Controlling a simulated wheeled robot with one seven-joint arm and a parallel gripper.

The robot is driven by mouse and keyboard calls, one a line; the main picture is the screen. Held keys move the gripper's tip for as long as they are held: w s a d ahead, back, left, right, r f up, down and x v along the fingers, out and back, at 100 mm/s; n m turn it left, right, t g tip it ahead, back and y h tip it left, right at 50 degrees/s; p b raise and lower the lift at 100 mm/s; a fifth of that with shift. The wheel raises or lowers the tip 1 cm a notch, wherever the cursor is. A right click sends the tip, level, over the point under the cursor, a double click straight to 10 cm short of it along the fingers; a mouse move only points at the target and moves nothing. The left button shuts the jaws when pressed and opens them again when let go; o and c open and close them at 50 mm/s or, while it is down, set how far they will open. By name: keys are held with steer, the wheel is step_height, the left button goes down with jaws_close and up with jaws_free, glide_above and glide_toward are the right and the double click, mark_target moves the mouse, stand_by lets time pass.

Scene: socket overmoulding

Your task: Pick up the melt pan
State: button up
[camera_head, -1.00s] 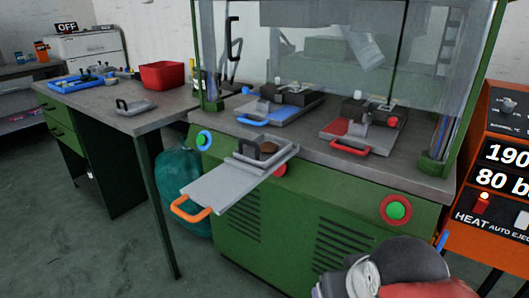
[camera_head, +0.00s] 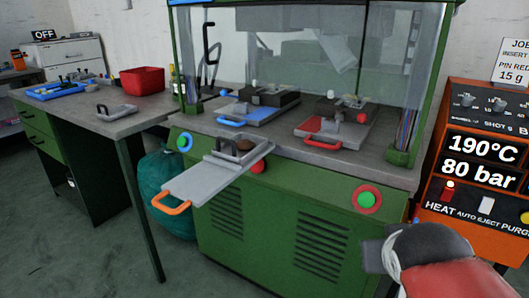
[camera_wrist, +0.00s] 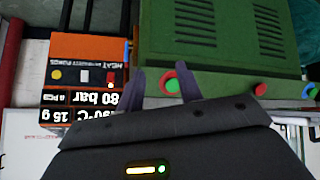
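Two pan-like things show in the head view, and I cannot tell for sure which is the melt pan. A grey pan (camera_head: 117,112) with a dark arched handle lies on the left table. A similar grey pan (camera_head: 225,158) with a dark handle and a brown lump (camera_head: 245,145) sits on a grey slide (camera_head: 195,183) with an orange handle. My gripper is at the lower right of the head view (camera_head: 374,256), apart from both pans. In the wrist view its two dark fingers (camera_wrist: 161,80) are spread with nothing between them. No pan is recognisable in the wrist view.
The green press (camera_head: 290,215) has a glass guard, with blue-handled (camera_head: 240,115) and red-handled (camera_head: 325,130) moulds on its bench. An orange control panel (camera_head: 480,165) stands right. A red bin (camera_head: 142,80) is on the left table. A teal bag (camera_head: 165,190) stands beneath. Floor in front is clear.

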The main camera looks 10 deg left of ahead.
mark_target(230, 141)
steer(key=w+a+r+n+t+y, duration=0.2)
steer(key=w+a+r, duration=0.15)
steer(key=w, duration=0.25)
steer(key=w+a+r+n+t+y+b, duration=0.1)
steer(key=w+a+r+n+t, duration=0.1)
steer(key=w+a, duration=0.3)
steer(key=w+a+r+n+t+y, duration=0.2)
steer(key=w+r, duration=0.1)
steer(key=w, duration=0.3)
steer(key=w+a+n+g+y, duration=0.1)
steer(key=a+n+g+y, duration=0.1)
steer(key=a, duration=0.6)
steer(key=w+a+r+n+g+y, duration=0.1)
steer(key=a+n+g+y, duration=0.1)
steer(key=a+n+y, duration=0.2)
steer(key=w+a+r+n+g+y+b, duration=0.1)
steer(key=a+n+g+y, duration=0.2)
steer(key=a+y, duration=0.4)
steer(key=shift+a, duration=2.6)
jaws_close()
